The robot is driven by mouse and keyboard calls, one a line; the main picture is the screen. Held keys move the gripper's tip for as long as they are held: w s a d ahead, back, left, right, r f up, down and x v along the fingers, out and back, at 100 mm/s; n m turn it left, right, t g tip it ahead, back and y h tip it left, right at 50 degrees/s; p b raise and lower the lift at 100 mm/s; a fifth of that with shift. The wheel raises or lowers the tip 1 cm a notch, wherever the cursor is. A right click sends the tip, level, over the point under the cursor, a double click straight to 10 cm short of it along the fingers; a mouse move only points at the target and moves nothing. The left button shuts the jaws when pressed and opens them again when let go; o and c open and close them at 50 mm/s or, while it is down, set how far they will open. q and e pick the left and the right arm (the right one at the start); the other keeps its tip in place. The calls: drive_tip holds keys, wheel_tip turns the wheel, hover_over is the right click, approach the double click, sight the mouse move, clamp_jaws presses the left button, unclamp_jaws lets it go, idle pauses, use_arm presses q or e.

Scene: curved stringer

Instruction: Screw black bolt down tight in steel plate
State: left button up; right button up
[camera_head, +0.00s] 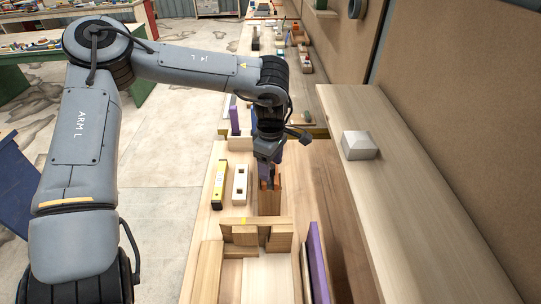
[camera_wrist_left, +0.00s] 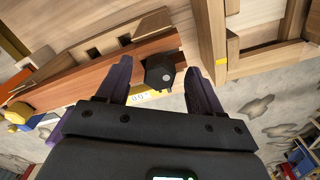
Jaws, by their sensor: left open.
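The black bolt (camera_wrist_left: 160,74) shows its dark hexagonal head in the left wrist view, at the end of a reddish-brown wooden piece (camera_wrist_left: 95,70). My left gripper (camera_wrist_left: 158,66) is open, with one purple finger on each side of the bolt head and visible gaps between. In the head view my left gripper (camera_head: 268,182) points down at a brown wooden block (camera_head: 269,203) on the bench. The bolt is hidden there. I cannot make out the steel plate in either view. My right gripper is not in view.
A yellow level (camera_head: 219,185) and a pale block with holes (camera_head: 240,184) lie left of the gripper on the bench. Wooden blocks (camera_head: 245,236) and a purple board (camera_head: 318,262) stand nearer.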

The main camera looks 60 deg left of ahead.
use_arm(q)
drive_tip(key=shift+f, duration=0.65)
drive_tip(key=shift+c, duration=0.2)
clamp_jaws()
